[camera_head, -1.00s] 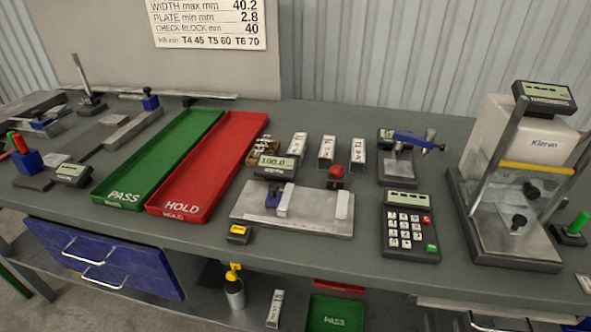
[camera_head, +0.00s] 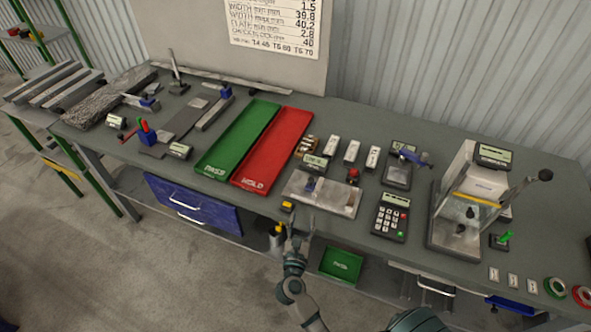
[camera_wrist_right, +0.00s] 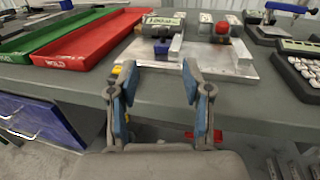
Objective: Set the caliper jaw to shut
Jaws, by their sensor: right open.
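The bench caliper is a metal plate (camera_head: 330,203) with a digital display (camera_head: 314,162), a blue slider (camera_head: 309,184) with a pale jaw beside it, and a second pale block towards the plate's right end. A clear gap separates the two pale blocks. A red knob (camera_head: 353,174) stands at the back right. In the right wrist view the plate (camera_wrist_right: 222,72) and blue slider (camera_wrist_right: 176,46) lie beyond the fingers. My right gripper (camera_head: 300,226) is open and empty, in front of the bench edge near the caliper; its fingers (camera_wrist_right: 160,78) are spread apart. My left gripper is not in view.
A green PASS tray (camera_head: 215,163) and red HOLD tray (camera_head: 262,172) lie left of the caliper. A small yellow item (camera_head: 288,206) sits at the bench edge. A keypad (camera_head: 390,216) and a framed machine (camera_head: 463,215) stand right.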

